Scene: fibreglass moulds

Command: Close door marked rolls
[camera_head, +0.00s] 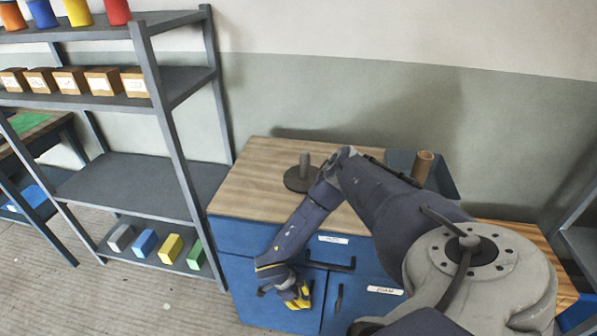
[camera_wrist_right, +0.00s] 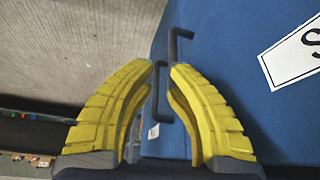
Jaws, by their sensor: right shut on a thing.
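The blue cabinet (camera_head: 235,238) has a lower left door (camera_head: 237,275), a lower right door (camera_head: 370,312) and drawers above. The word "rolls" cannot be read on any label. My right gripper (camera_head: 298,292) is low in front of the lower left door, partly hiding its front. In the right wrist view, my right gripper's yellow fingers (camera_wrist_right: 163,100) are close together around a dark bracket handle (camera_wrist_right: 155,100) and shut on it. A white label starting with "S" (camera_wrist_right: 292,55) shows on the blue panel there. How far the door stands open cannot be told. My left gripper is not in view.
A dark drawer handle (camera_head: 340,266) and another door's vertical handle (camera_head: 338,298) are close to the right gripper. A grey shelf rack (camera_head: 140,180) stands left of the cabinet. A round-based stand (camera_head: 303,180) and a dark tray (camera_head: 443,180) are on the wooden top.

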